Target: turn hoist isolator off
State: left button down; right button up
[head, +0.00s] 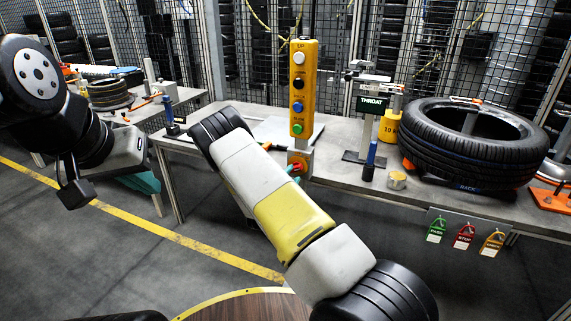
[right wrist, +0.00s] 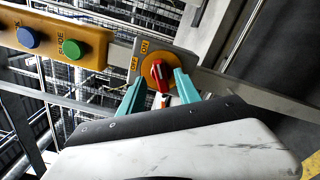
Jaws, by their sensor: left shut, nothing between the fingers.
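The hoist isolator is a red rotary handle on a yellow-orange disc (right wrist: 158,72), on a grey plate with ON and OFF labels. In the head view it sits at the bench's front, below the yellow button pendant (head: 303,90), partly covered by my right gripper (head: 295,171). In the right wrist view my right gripper (right wrist: 158,92) is open, its teal fingers apart on either side of the handle. The handle runs roughly up and down in that view; I cannot tell which label it points at. My left gripper (head: 145,184) is shut and empty, away at the left.
The bench (head: 345,182) carries a large tyre (head: 470,145), a THROAT gauge (head: 371,104), a blue-handled tool (head: 370,160) and a small tin (head: 397,180). Green, red and yellow tags (head: 464,236) hang at its front edge. The floor before it is clear.

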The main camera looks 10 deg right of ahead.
aim_at(296, 170)
jog(key=x, duration=0.5)
jog(key=shift+s, duration=0.1)
jog(key=shift+c, duration=0.2)
grip_shut()
